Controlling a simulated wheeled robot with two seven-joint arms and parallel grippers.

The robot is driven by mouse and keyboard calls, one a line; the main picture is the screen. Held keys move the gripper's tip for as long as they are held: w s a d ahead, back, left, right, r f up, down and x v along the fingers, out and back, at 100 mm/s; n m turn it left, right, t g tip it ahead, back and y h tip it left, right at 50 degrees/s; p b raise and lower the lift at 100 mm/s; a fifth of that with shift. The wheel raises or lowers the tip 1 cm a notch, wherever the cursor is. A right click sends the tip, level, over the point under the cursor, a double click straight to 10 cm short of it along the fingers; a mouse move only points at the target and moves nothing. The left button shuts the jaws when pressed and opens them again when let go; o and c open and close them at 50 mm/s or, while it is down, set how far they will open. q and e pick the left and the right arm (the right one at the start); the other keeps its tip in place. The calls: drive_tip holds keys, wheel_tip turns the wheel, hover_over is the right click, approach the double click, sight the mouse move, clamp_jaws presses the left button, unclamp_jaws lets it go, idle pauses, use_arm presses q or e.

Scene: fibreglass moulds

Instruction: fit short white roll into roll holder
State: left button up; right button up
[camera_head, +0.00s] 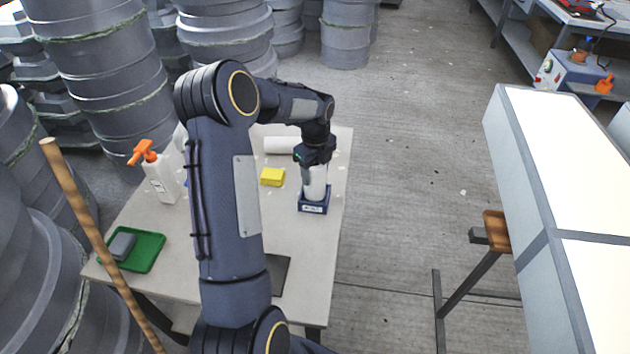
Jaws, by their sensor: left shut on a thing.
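The short white roll (315,183) stands upright at the right side of the table, with its lower end at the blue roll holder (314,208). The holder is a small dark blue box with a white label on its front. My left gripper (316,160) is above the holder, pointing down, shut on the top of the roll. Whether the roll's lower end is fully seated inside the holder I cannot tell. My right gripper is not in view.
On the table (300,254) are a longer white roll (281,145) lying behind, a yellow block (272,177), a white spray bottle (162,181) with orange head and a green tray (146,252) with a grey block. A wooden pole (90,228) leans at left. Grey moulds are stacked behind.

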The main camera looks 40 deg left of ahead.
use_arm(q)
wheel_tip(320, 180, down, 4)
drive_tip(key=shift+w+a+b, duration=0.15)
drive_tip(key=shift+b, duration=1.05)
drive_tip(key=shift+r, duration=0.2)
drive_tip(key=shift+f, duration=0.2)
drive_tip(key=o, duration=1.1)
drive_tip(key=shift+r, duration=0.1)
